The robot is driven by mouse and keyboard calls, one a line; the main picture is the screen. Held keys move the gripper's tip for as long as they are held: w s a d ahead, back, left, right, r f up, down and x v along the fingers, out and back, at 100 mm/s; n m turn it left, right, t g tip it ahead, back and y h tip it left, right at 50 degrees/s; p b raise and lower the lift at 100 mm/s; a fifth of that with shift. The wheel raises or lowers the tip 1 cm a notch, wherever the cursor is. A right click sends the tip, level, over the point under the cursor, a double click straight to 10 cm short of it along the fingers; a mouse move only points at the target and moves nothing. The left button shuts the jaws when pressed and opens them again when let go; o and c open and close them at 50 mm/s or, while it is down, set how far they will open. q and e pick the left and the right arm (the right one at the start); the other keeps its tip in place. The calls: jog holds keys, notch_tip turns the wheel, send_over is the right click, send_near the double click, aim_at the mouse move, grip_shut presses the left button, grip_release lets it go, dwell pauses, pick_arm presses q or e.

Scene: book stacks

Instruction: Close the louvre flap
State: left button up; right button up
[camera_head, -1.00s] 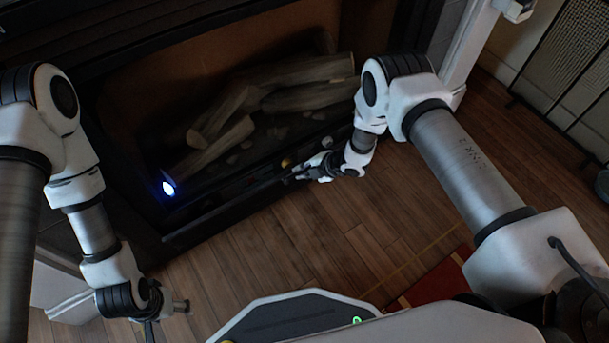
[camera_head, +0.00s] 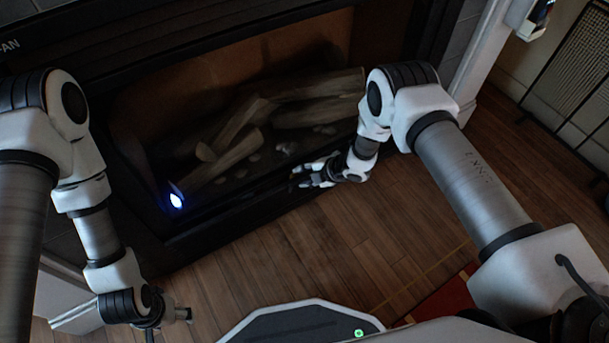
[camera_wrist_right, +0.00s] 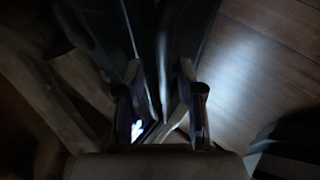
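The louvre flap (camera_head: 235,212) is the long dark panel along the bottom front of the fireplace in the head view. It now looks swung up against the fireplace, with no clear gap behind it. My right gripper (camera_head: 302,174) is at the flap's right part, close to its top edge; whether it touches cannot be told. In the right wrist view its two fingers (camera_wrist_right: 160,75) stand apart, with dark panel edges beyond and between them and nothing clearly held. My left gripper (camera_head: 186,315) is low at the left, away from the flap, and its fingers are unclear.
Logs (camera_head: 240,130) lie in the dark firebox above the flap. A bright blue-white light (camera_head: 176,200) shows at its left end. The wooden floor (camera_head: 330,240) before the fireplace is clear. A mesh screen (camera_head: 570,75) stands at the right, and a red rug (camera_head: 450,300) lies below.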

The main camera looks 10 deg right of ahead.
jog(key=shift+d+r, duration=0.1)
jog(key=v, duration=1.1)
jog(key=shift+s+r, duration=0.2)
jog(key=shift+r, duration=0.05)
jog(key=shift+d, duration=0.2)
